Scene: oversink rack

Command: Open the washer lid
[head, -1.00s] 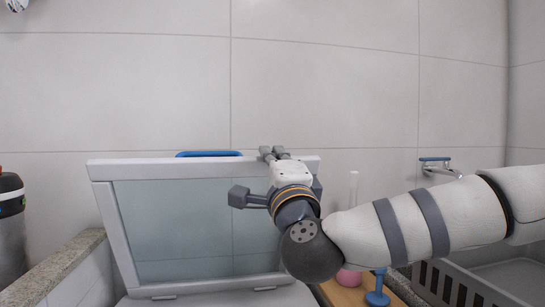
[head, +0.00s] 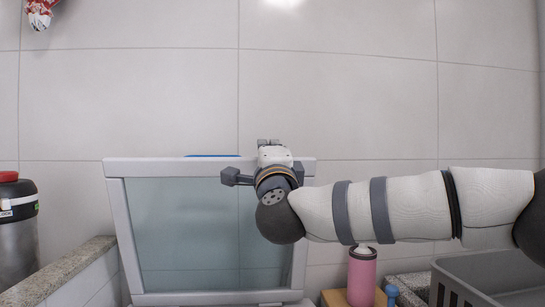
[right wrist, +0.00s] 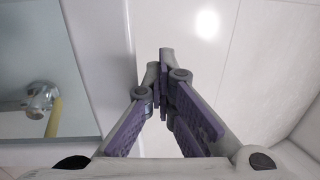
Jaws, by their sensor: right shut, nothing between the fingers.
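The washer lid (head: 165,168) has a white frame around a pale glass panel. It stands raised and nearly upright against the tiled wall in the head view. My right gripper (head: 268,144) is shut and empty at the lid's top edge, right of its middle. In the right wrist view, the closed fingers (right wrist: 163,75) point up beside the lid's white frame (right wrist: 100,55), with nothing between them. I cannot tell whether they touch the frame. My left gripper is not in view.
A dark canister with a red top (head: 18,225) stands at the left near a stone ledge (head: 65,272). A pink bottle (head: 362,278) and a grey basket (head: 470,275) are at the lower right, below my right arm. A metal tap with a yellow hose (right wrist: 42,100) shows in the glass.

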